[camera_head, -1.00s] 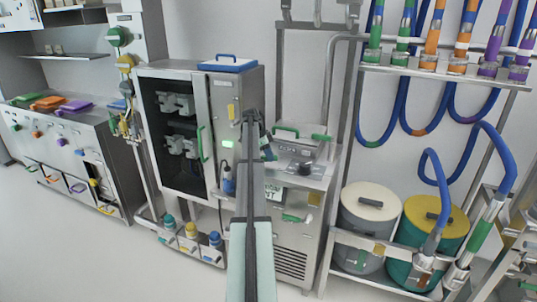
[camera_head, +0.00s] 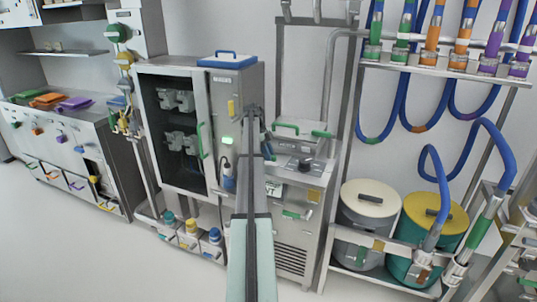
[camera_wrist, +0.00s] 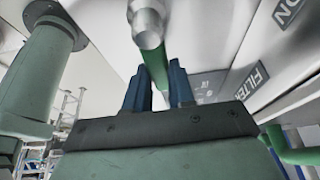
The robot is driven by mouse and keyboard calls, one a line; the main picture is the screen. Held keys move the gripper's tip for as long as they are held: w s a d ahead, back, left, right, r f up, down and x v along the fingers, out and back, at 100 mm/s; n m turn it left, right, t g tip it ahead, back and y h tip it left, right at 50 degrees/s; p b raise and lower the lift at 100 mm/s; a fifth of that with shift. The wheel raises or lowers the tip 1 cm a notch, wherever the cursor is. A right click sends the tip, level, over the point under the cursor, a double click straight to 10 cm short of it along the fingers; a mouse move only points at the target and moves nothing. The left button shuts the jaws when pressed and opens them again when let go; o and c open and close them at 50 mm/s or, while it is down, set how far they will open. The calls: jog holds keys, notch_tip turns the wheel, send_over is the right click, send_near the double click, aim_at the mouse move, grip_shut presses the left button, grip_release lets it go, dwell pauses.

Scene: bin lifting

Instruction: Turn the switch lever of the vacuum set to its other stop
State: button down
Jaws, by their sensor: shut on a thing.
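The switch lever (camera_wrist: 156,62) is a green bar with a round metal end close to the camera in the wrist view. My gripper (camera_wrist: 158,88) has its dark blue fingers on either side of the green bar and is shut on it. In the head view, my own arm crosses in front of the steel vacuum set (camera_head: 302,226) and hides the lever and most of the gripper.
A steel cabinet (camera_head: 142,115) with a green handle stands left of the vacuum set. Two lidded drums (camera_head: 370,200) (camera_head: 433,213) stand on a low rack at the right, with blue hoses above. Open floor lies at the front left.

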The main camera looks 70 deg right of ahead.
jog(key=shift+a+f, duration=0.15)
jog(key=c, duration=1)
grip_release()
jog(key=shift+o, duration=0.2)
jog(key=shift+r, duration=0.2)
jog(key=v, duration=0.7)
jog(key=shift+w+r, duration=0.1)
jog(key=shift+w, duration=0.1)
